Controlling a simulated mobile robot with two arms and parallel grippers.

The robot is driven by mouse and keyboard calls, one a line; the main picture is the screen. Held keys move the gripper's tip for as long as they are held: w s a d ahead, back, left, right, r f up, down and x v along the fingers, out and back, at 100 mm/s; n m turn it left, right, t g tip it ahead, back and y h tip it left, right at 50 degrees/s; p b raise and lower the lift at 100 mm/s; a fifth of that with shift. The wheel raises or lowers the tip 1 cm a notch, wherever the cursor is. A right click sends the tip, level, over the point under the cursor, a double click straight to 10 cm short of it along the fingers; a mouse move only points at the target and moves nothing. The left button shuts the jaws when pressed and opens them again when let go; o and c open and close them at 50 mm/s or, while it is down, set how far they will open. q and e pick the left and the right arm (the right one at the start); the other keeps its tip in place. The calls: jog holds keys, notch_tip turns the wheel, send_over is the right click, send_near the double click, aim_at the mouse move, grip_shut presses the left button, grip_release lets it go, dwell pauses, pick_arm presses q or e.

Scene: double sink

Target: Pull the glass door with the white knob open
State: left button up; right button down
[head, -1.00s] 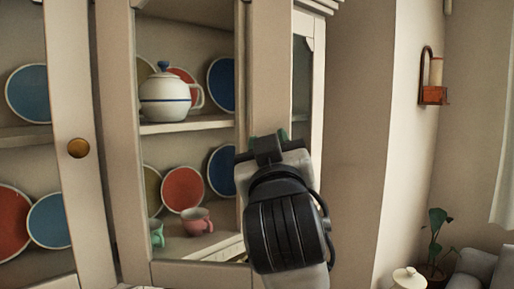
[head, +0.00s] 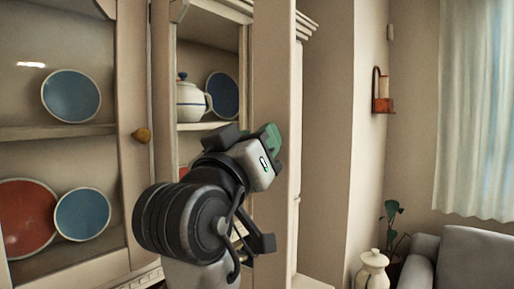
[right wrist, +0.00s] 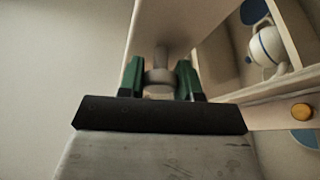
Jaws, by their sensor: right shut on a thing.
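The glass door (head: 273,60) stands at an angle to the cabinet's left door in the head view. Its pale right-hand frame edge is nearest me, and a teapot and plates show behind it. In the right wrist view the small white knob (right wrist: 160,82) sits between the green fingertips of my right gripper (right wrist: 161,78). The gripper is shut on it, against the pale door frame. In the head view my right gripper (head: 272,148) is at the door's right frame, and the knob is hidden. My left gripper is not in view.
The neighbouring left glass door (head: 133,185) has a brass knob (head: 141,135), close to my right arm. A white lidded jar (head: 372,270), a plant (head: 392,225) and a grey sofa (head: 462,258) stand at the lower right. A wall lamp (head: 382,92) hangs beyond.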

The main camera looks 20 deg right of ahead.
jog(key=shift+s+a+r+g, duration=0.1)
jog(key=shift+s+a+g, duration=0.05)
jog(key=shift+a+g, duration=0.15)
jog(key=shift+d, duration=0.1)
jog(key=c, duration=0.8)
grip_release()
